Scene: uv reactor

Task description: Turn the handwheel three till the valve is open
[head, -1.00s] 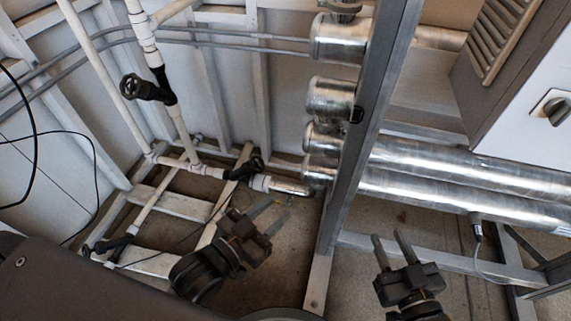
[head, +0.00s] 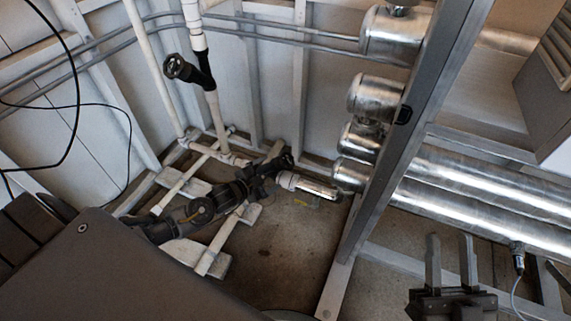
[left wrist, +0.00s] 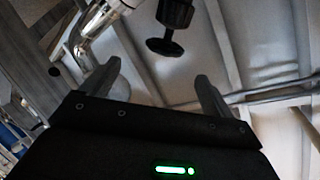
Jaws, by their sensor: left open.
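A black handwheel (head: 278,163) sits on the low white pipe near the floor, partly hidden by my left gripper. A second black handwheel (head: 178,67) is higher up on the vertical white pipe. I cannot tell from any label which is number three. My left gripper (head: 262,182) reaches in low from the left, close to the low handwheel. In the left wrist view the open fingers (left wrist: 155,82) frame a black handwheel (left wrist: 165,47) ahead, with a gap before it; they do not appear to grip it. My right gripper (head: 450,238) is open and empty at the lower right.
A grey metal post (head: 405,130) stands right of the low handwheel, beside shiny silver pipes (head: 480,205). Black cables (head: 75,120) hang at the left. The floor between beams and post is clear.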

